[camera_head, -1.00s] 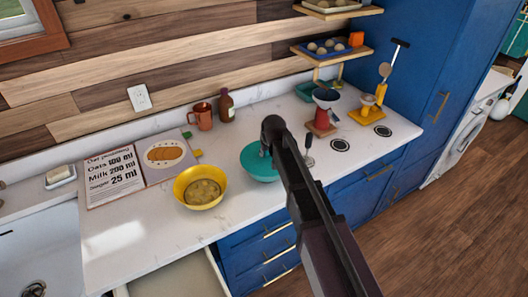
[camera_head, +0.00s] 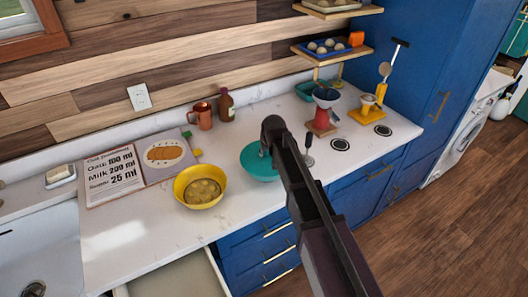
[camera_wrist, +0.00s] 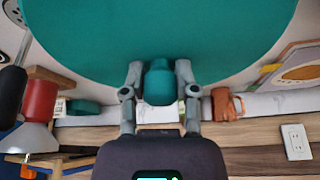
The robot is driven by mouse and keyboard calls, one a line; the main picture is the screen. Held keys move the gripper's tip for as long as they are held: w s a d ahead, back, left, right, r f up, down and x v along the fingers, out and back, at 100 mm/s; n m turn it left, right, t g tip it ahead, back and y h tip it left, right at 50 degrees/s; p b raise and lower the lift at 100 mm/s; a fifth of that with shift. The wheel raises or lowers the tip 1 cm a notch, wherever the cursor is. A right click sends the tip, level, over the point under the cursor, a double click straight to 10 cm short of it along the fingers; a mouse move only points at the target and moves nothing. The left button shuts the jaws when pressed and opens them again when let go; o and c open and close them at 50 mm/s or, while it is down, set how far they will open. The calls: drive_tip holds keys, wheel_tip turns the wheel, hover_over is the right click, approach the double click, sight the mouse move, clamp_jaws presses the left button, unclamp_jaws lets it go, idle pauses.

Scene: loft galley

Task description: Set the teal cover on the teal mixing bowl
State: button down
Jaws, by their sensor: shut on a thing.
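The teal cover (camera_wrist: 85,35) fills the top of the wrist view as a broad teal disc. My gripper (camera_wrist: 158,70) is shut on its knob (camera_wrist: 159,88), with one finger on each side.
A yellow bowl (camera_head: 190,203) stands close on the left, near an open recipe book (camera_head: 115,176). A copper mug (camera_head: 201,121) and brown bottle (camera_head: 226,107) stand behind. A red-based funnel stand (camera_head: 324,113) is to the right. A drawer (camera_head: 185,276) is open below the counter.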

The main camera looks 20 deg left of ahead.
drive_tip(key=shift+c, duration=1.5)
unclamp_jaws()
drive_tip(key=shift+f, duration=0.1)
drive_tip(key=shift+o, duration=0.2)
drive_tip(key=shift+o, duration=1.3)
drive_tip(key=shift+r+p, duration=3.55)
drive_tip(key=shift+r, duration=0.05)
